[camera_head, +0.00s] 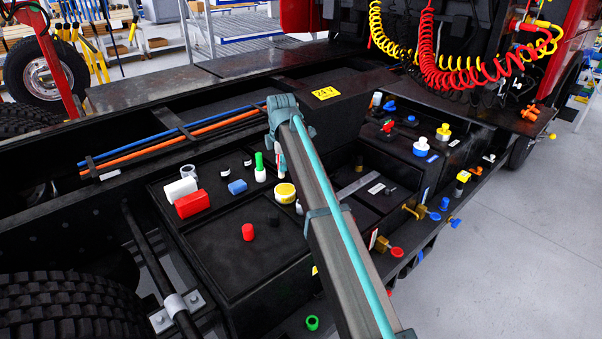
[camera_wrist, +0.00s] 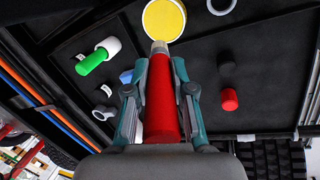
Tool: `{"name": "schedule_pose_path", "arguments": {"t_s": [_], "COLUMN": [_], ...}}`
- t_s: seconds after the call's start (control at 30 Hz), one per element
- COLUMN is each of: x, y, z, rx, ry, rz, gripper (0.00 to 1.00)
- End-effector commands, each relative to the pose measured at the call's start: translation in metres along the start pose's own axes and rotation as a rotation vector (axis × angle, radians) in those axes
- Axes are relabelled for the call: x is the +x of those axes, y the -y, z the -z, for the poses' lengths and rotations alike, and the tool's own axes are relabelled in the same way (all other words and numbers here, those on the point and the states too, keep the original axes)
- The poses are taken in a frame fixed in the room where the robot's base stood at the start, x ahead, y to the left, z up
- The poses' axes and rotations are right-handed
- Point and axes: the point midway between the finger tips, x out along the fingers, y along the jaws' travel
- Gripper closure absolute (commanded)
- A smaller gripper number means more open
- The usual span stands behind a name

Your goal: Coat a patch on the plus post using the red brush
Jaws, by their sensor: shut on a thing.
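The red brush (camera_wrist: 161,105) is between the fingers of my gripper (camera_wrist: 160,70) in the wrist view. The gripper is shut on its red handle, and the brush's pale tip end appears close to a yellow round lid (camera_wrist: 164,18). A red cap-like piece (camera_head: 248,232) and a small black post (camera_head: 273,219) stand on the battery top. I see no plus mark, so I cannot tell which is the plus post.
A green-handled brush (camera_head: 260,163) stands in a white holder. The battery box (camera_head: 210,245) has raised edges. Its front area around the red piece is clear.

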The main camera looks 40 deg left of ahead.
Motion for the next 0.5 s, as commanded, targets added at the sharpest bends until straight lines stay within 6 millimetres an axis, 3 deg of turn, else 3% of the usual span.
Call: {"name": "schedule_pose_path", "arguments": {"t_s": [0.13, 0.5], "x": [-0.001, 0.014], "y": [-0.013, -0.008], "z": [-0.001, -0.001], "rx": [-0.003, -0.002], "ry": [0.004, 0.008], "rz": [-0.038, -0.068], "gripper": [1.00, 1.00]}}
